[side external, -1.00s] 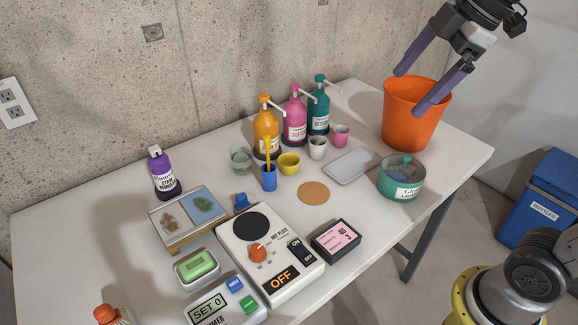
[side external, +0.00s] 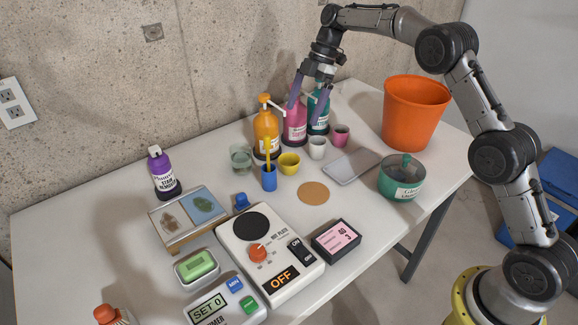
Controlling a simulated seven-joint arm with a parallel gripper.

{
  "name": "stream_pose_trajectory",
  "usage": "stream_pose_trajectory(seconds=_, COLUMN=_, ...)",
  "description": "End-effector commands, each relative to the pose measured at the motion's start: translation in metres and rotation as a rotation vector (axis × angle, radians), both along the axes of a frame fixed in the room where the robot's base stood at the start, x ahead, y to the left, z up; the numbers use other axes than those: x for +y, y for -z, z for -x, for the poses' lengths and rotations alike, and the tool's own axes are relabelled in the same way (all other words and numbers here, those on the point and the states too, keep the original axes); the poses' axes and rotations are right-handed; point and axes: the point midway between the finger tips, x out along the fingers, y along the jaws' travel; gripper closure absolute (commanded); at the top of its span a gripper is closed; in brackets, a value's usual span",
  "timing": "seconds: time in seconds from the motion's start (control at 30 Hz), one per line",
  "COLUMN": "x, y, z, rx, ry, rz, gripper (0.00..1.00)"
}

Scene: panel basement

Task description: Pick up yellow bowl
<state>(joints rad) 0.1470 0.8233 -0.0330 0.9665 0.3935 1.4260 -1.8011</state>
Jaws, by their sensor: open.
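The small yellow bowl (side external: 289,164) stands upright on the white table, just right of the blue cup with a yellow tool in it and in front of the pump bottles. My gripper (side external: 305,115) is open, with its two purple fingers pointing down. It shows in front of the pink and teal pump bottles, above and slightly right of the bowl in the picture. The fingers are apart from the bowl and hold nothing.
Close to the bowl are the blue cup (side external: 269,180), an orange pump bottle (side external: 266,130), a white cup (side external: 317,148) and a pink cup (side external: 341,136). A cork disc (side external: 313,193), grey tray (side external: 352,167) and hot plate (side external: 268,265) lie nearer. An orange bucket (side external: 414,115) stands right.

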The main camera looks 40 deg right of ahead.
Motion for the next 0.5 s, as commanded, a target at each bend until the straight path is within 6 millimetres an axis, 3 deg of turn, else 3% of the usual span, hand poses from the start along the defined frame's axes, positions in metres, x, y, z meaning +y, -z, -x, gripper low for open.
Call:
stream_pose_trajectory(seconds=0.03, x=-0.002, y=0.011, z=0.0, rx=0.02, ry=0.004, rz=-0.003, gripper=0.0)
stream_pose_trajectory(seconds=0.2, x=-0.001, y=0.031, z=0.001, rx=0.038, ry=0.009, rz=-0.005, gripper=0.0)
stream_pose_trajectory(seconds=0.5, x=0.021, y=0.081, z=0.002, rx=0.039, ry=0.009, rz=-0.004, gripper=0.0)
